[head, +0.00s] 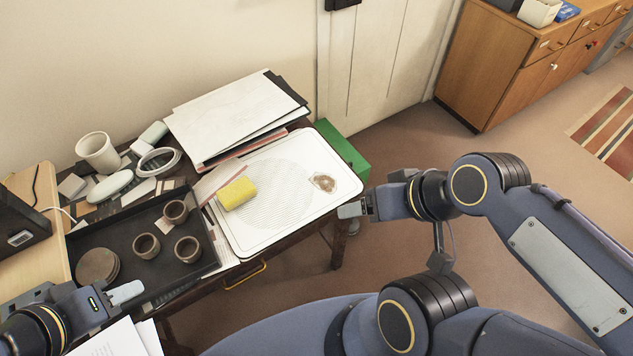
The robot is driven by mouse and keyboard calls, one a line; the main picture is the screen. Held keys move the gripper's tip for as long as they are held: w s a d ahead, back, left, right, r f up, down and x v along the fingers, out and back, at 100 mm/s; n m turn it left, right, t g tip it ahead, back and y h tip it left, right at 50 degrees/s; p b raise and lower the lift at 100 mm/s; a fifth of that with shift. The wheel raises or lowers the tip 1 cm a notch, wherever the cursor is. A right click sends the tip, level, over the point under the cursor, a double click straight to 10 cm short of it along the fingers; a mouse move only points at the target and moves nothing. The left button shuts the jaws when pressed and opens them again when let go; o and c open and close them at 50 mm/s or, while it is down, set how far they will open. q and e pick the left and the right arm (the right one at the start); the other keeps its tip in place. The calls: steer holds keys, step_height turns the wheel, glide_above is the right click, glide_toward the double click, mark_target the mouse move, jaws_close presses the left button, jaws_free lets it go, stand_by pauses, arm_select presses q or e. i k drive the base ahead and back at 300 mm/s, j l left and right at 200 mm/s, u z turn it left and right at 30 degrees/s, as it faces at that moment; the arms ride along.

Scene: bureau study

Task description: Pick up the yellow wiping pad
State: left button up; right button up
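The yellow wiping pad (237,193) lies on the left part of a white board (262,241) with a round patterned area, on the desk. My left gripper (126,292) is at the lower left, beside the front of the dark tray, well apart from the pad. My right gripper (352,209) is near the right edge of the white board, to the right of the pad and apart from it. Neither gripper visibly holds anything. The finger gap of each is hidden at this angle.
A dark tray (112,225) with several small brown pots stands left of the board. A brown-stained patch (324,183) is on the board's right. Stacked large sheets (232,112) lie behind. A white cup (97,152) stands at the back left. A green box (343,150) is beyond the board.

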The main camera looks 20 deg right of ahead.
mark_target(235, 194)
steer(key=k+l, duration=0.1)
steer(key=l, duration=0.3)
steer(key=k+l+u, duration=0.15)
steer(key=l, duration=0.25)
steer(key=k+l, duration=0.1)
steer(key=l, duration=0.3)
steer(key=i+l+u, duration=0.1)
steer(key=l, duration=0.2)
steer(key=i+l, duration=0.2)
steer(key=l, duration=0.15)
steer(key=i+l+u, duration=0.15)
steer(key=l, duration=0.15)
steer(key=i+l+u, duration=0.1)
steer(key=l, duration=0.25)
steer(key=i+l, duration=0.2)
steer(key=i+u, duration=0.05)
steer(key=i, duration=0.05)
